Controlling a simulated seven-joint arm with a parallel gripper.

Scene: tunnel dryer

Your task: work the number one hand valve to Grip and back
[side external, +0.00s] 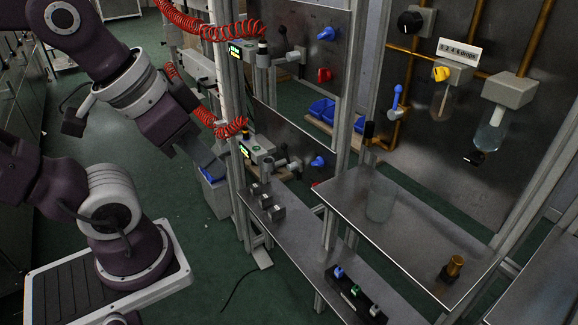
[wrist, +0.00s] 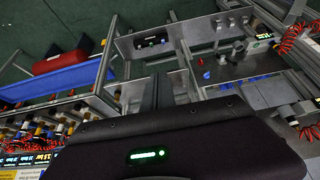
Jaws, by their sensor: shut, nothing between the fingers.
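Two valve stations with grey bodies stand one above the other on the metal panels in the side external view. The upper valve (side external: 290,54) has a black-tipped lever, with a blue knob (side external: 327,34) and a red knob (side external: 324,74) beside it. The lower valve (side external: 285,163) has a blue knob (side external: 317,161) to its right. I cannot read which is number one, nor a Grip mark. My gripper (side external: 216,171) is shut and empty, left of the lower valve and apart from it. In the wrist view my dark fingers (wrist: 166,91) point toward the frame.
Red coiled hoses (side external: 222,32) hang by the upright posts. A metal shelf (side external: 300,238) with small grey blocks lies below the lower valve. A glass jar (side external: 381,199) stands on another shelf.

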